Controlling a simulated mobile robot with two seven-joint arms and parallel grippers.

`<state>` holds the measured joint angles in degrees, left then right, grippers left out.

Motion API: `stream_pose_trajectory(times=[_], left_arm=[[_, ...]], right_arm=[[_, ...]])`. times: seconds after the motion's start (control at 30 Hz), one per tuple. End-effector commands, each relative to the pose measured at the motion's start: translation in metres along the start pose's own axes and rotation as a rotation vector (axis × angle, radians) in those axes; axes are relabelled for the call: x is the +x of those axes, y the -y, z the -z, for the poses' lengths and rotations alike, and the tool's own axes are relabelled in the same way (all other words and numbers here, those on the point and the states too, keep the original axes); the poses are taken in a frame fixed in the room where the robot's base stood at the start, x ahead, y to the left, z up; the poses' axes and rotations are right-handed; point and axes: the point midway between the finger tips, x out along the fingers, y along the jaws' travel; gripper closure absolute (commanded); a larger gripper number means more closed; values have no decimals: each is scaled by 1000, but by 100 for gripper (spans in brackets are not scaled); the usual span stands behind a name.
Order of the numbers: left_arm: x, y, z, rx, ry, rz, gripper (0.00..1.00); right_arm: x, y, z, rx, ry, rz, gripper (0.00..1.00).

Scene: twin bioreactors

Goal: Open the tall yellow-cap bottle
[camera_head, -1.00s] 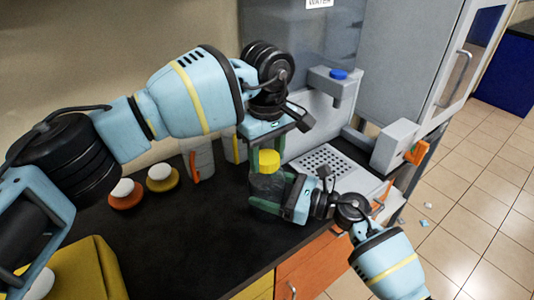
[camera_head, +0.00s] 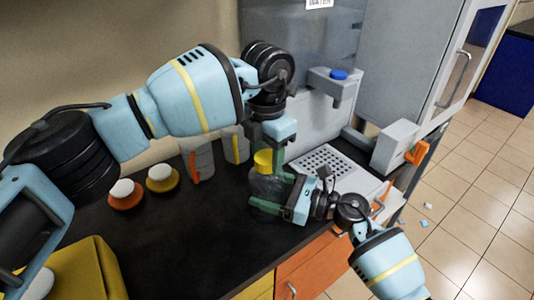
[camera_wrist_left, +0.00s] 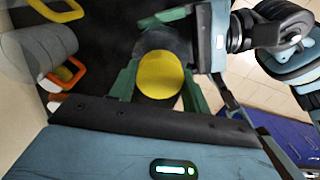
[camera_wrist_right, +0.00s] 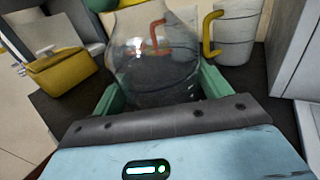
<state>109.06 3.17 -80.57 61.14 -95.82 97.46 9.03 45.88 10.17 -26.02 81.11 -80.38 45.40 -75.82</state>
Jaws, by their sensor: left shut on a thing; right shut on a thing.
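The tall bottle, clear with a yellow cap (camera_head: 263,160), stands upright on the dark counter. My left gripper (camera_head: 268,152) comes from above and is shut on the cap; in the left wrist view the round cap (camera_wrist_left: 160,75) sits between its green fingers. My right gripper (camera_head: 268,194) comes in low from the right and is shut around the bottle's body. The right wrist view shows the clear bottle body (camera_wrist_right: 152,62) between its fingers. Whether the cap has come free of the neck cannot be told.
Two mugs, one orange-handled (camera_head: 198,158) and one yellow-handled (camera_head: 236,146), stand behind. An orange button (camera_head: 125,195) and a yellow button (camera_head: 162,179) are left. A perforated tray (camera_head: 330,160) lies right, under the blue-topped dispenser (camera_head: 338,74).

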Motion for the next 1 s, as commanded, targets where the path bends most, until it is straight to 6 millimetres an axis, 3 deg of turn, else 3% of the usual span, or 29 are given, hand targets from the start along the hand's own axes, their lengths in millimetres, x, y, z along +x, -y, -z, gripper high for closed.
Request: stream_pose_trajectory(times=[1.0], left_arm=[[-1, 0, 0, -1673, -1, 0, 80]], right_arm=[[0, 0, 0, 0, 0, 1, 87]])
